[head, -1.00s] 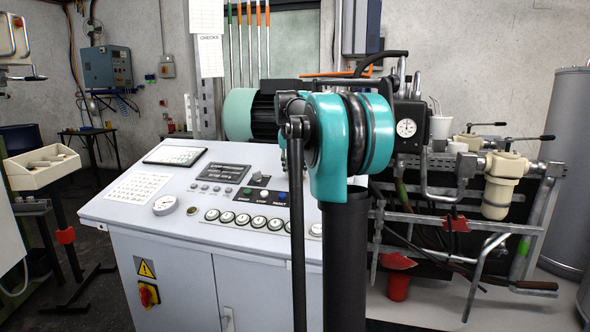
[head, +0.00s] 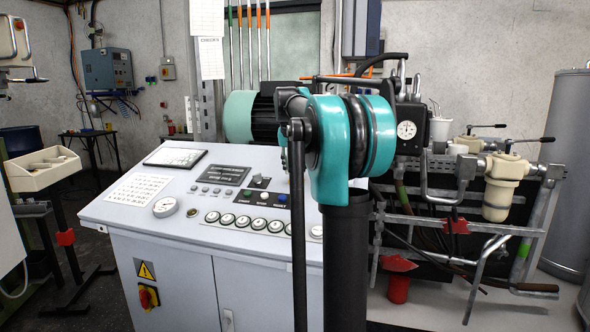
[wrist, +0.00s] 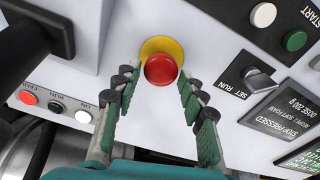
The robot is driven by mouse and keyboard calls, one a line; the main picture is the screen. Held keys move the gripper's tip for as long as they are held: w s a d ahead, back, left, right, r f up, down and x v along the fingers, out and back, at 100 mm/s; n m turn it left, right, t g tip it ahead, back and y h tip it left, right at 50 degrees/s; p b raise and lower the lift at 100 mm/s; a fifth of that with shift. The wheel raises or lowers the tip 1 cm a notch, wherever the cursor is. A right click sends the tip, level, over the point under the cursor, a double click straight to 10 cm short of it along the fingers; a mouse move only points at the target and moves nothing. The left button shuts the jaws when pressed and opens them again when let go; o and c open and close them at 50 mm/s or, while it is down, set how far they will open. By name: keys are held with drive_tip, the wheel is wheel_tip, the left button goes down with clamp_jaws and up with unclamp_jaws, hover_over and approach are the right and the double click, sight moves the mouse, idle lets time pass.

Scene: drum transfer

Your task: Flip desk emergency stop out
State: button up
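The desk emergency stop (wrist: 160,69) is a round red button on a yellow base, near the middle of the wrist view. My gripper (wrist: 155,78) is open, with its dark padded fingers on either side of the red button. The fingertips are close to the button's sides. I cannot tell whether they touch it. In the head view, my arm hides the gripper and the stop. The light grey control desk (head: 140,222) stands at the left and middle there.
A dark hydraulic unit (head: 408,130) stands right of my arm in the head view.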

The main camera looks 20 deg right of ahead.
drive_tip(key=shift+o, duration=1)
drive_tip(key=v, duration=1.1)
drive_tip(key=shift+r, duration=0.4)
drive_tip(key=shift+s+a, duration=0.1)
drive_tip(key=shift+s, duration=0.05)
